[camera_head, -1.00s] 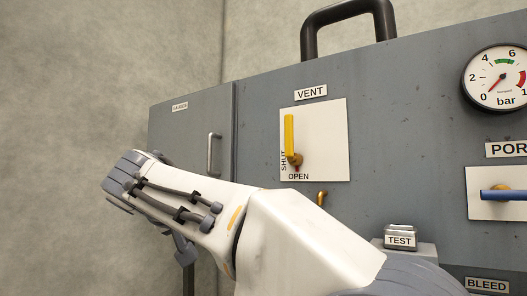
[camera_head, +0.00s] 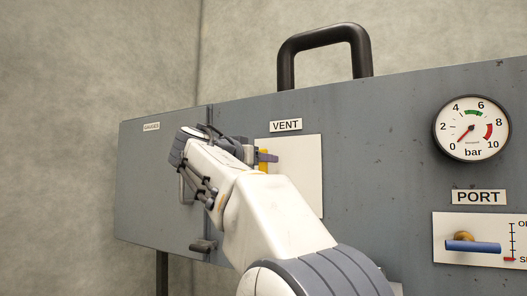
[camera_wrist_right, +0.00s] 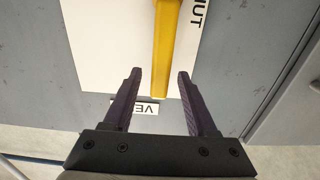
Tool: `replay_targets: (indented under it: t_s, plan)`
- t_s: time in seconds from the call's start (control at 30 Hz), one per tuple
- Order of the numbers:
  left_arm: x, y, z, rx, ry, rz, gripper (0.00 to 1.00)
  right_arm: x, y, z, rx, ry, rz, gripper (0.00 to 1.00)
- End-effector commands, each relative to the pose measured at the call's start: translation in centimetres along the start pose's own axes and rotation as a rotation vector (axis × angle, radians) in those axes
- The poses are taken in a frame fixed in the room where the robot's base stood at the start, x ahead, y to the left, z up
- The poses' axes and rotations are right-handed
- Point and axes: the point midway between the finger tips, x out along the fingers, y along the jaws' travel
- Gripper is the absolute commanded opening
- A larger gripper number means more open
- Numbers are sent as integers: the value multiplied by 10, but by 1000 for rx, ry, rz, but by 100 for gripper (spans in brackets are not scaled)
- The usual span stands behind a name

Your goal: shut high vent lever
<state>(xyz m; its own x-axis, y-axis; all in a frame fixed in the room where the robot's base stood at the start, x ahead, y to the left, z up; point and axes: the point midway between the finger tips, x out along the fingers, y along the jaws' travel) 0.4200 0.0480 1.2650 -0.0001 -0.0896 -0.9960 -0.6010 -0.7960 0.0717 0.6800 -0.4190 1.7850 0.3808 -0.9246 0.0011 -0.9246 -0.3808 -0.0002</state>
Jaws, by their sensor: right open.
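The yellow vent lever (camera_head: 263,160) is on a white plate (camera_head: 300,165) under the VENT label (camera_head: 286,126). In the head view my right arm hides most of it. My right gripper (camera_head: 260,155) is up at the lever. In the right wrist view the lever (camera_wrist_right: 167,45) reaches down from the top, and its free end lies between the two open fingers (camera_wrist_right: 159,75). A gap shows on each side, so no grip is visible. Part of the SHUT marking shows beside the lever; its pivot is hidden. My left gripper is not in view.
The grey cabinet has a black top handle (camera_head: 325,45), a pressure gauge (camera_head: 471,128) and a blue PORT lever (camera_head: 473,246) at the right. A door with a handle (camera_head: 184,190) is at the left, partly behind my arm.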

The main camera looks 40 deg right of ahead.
Motion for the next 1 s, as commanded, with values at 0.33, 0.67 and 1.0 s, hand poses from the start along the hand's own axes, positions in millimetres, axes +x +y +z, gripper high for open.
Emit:
replay_targets:
  t_s: [0.33, 0.67, 1.0]
  plan:
    - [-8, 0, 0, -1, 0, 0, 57, 14, 0, 1, 0, -1, -2, 57]
    - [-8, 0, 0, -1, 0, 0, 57, 14, 0, 1, 0, -1, -2, 0]
    - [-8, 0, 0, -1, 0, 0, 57, 14, 0, 0, 0, 0, -3, 0]
